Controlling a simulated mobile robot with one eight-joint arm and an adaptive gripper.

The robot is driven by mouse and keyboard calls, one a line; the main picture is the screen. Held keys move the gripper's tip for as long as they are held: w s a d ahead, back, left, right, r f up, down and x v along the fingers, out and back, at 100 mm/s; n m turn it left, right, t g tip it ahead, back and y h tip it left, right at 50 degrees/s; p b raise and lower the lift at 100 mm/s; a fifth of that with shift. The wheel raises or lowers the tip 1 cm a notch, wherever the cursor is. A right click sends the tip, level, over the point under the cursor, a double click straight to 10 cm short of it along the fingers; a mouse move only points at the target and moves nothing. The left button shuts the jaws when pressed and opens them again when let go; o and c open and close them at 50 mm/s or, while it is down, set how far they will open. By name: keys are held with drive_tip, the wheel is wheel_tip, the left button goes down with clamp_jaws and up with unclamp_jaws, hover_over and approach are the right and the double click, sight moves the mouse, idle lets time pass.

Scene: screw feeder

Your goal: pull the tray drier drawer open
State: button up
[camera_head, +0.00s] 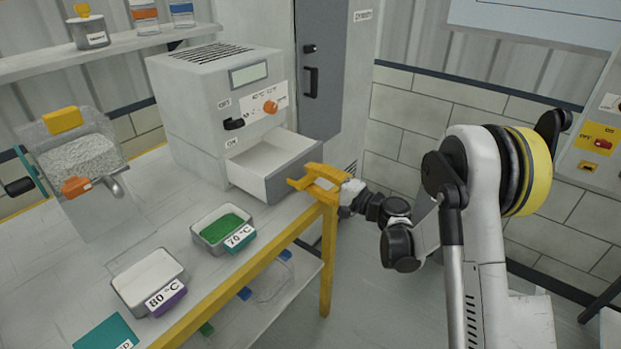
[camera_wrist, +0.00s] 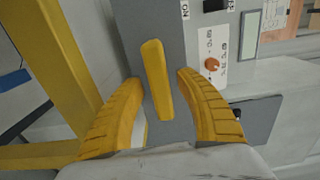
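The tray drier (camera_head: 215,100) is a grey box on the bench in the head view. Its drawer (camera_head: 292,172) is partly pulled out, with an empty white inside showing. My gripper (camera_head: 312,179) is at the drawer front, and its yellow fingers blend with the yellow handle there. In the wrist view the upright yellow handle bar (camera_wrist: 157,80) stands between my two fingers. A gap shows on each side of it, so the fingers are open around the handle and not visibly touching it.
A tray of green granules (camera_head: 222,228) labelled 70 °C and a white tray (camera_head: 147,281) labelled 80 °C stand on the bench in front of the drier. A yellow bench leg (camera_head: 328,262) is below my gripper. A tall grey cabinet (camera_head: 335,80) stands behind.

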drive_tip(key=v, duration=1.2)
idle(0.3)
drive_tip(key=s+r+n+g+h, duration=0.2)
drive_tip(key=s+r+h, duration=0.15)
drive_tip(key=s, duration=0.25)
drive_tip(key=s+r+n+g+h, duration=0.2)
drive_tip(key=s+h, duration=0.2)
drive_tip(key=s, duration=0.2)
drive_tip(key=s+d+n+h, duration=0.1)
drive_tip(key=s+d+h, duration=0.2)
drive_tip(key=s, duration=0.5)
drive_tip(key=s+d+n+h, duration=0.2)
drive_tip(key=s+d, duration=0.4)
drive_tip(key=s, duration=0.3)
drive_tip(key=shift+s+r+n+h, duration=0.2)
drive_tip(key=shift+r+n+h, duration=0.1)
drive_tip(key=shift+h, duration=0.55)
